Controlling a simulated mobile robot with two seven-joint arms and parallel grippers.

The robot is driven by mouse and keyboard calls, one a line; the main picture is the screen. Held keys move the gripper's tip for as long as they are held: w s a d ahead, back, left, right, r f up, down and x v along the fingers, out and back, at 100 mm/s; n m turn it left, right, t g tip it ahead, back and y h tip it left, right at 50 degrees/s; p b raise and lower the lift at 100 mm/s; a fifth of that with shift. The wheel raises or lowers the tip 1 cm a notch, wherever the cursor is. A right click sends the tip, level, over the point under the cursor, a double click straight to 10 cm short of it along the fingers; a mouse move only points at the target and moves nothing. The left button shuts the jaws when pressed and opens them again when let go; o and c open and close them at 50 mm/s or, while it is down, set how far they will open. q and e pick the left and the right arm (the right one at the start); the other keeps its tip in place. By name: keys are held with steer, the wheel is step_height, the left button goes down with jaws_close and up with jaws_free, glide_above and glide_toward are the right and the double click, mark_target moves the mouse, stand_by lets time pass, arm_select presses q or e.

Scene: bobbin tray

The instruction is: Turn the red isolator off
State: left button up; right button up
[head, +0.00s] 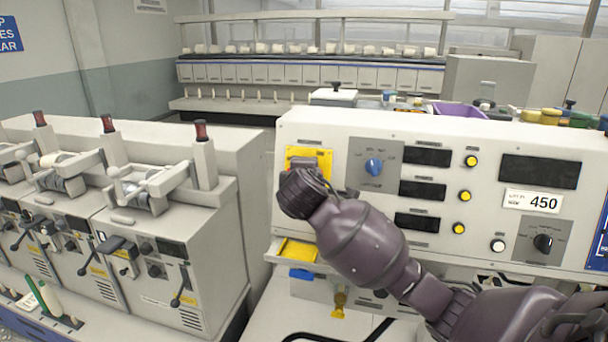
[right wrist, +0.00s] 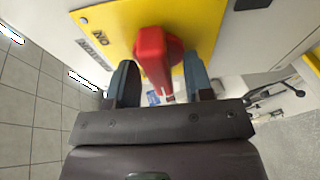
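The red isolator handle (right wrist: 155,55) stands out from a yellow plate (right wrist: 110,22) in the right wrist view. In the head view the yellow plate (head: 325,158) is on the left of the cream control panel, and my right gripper (head: 302,170) hides the handle. In the right wrist view my right gripper (right wrist: 160,85) has its two fingers apart, one on each side of the red handle. Gaps show between the fingers and the handle, so it is open around it. My left gripper is not in view.
A blue knob (head: 374,167), yellow buttons and dark displays are right of the plate. A yellow tray (head: 298,251) and a blue tab (head: 301,274) are below. Grey machines with levers (head: 160,270) stand at left. A bobbin rack (head: 310,72) is behind.

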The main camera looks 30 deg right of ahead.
steer(key=b+v, duration=0.1)
steer(key=v, duration=1)
steer(key=shift+w+d, duration=0.1)
stand_by(0.5)
